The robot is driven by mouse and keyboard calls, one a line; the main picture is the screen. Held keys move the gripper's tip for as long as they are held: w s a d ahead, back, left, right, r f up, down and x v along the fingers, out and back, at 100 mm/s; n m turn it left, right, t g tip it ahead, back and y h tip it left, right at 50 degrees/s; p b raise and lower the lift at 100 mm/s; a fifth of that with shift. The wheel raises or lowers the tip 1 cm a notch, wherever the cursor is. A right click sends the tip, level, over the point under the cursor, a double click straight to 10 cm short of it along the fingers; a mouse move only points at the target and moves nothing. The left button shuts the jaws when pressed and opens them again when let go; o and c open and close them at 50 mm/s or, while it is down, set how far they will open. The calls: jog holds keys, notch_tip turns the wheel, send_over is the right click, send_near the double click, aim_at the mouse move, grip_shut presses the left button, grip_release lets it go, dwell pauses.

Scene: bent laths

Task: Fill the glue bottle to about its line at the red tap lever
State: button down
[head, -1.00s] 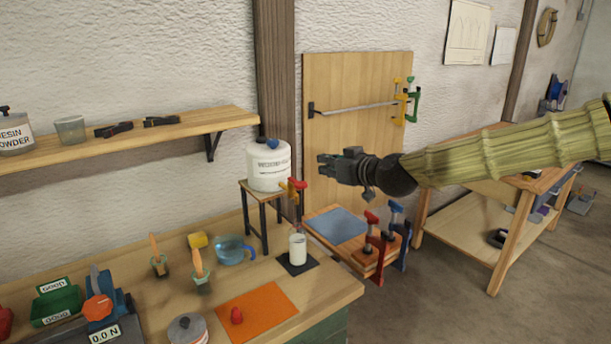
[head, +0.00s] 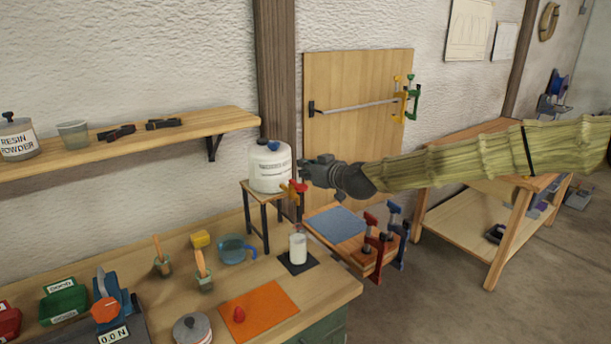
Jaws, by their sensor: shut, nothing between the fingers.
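The glue bottle (head: 298,248) is a pale bottle standing upright on a dark mat (head: 299,266) at the bench's back right edge. Its line and fill level are too small to make out. Above it, the red tap lever (head: 299,186) sits on a yellow tap (head: 289,194) at the front of a white drum (head: 269,167) on a small stand. My gripper (head: 304,174) is shut and empty, just above and to the right of the lever, close to the drum's right side. Whether it touches the lever cannot be told.
A blue jug (head: 231,250), glue pots with brushes (head: 203,272) and an orange mat (head: 258,311) lie left of the bottle. Red and blue clamps (head: 371,240) stand on a lower board to the right.

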aim_at(298, 185)
notch_tip(298, 185, down, 3)
jog(key=shift+d+f+p, duration=0.1)
jog(key=shift+p, duration=0.55)
jog(key=shift+f+b, duration=0.25)
jog(key=shift+b, duration=0.6)
jog(key=shift+s+b, duration=0.1)
jog(key=shift+b, duration=0.25)
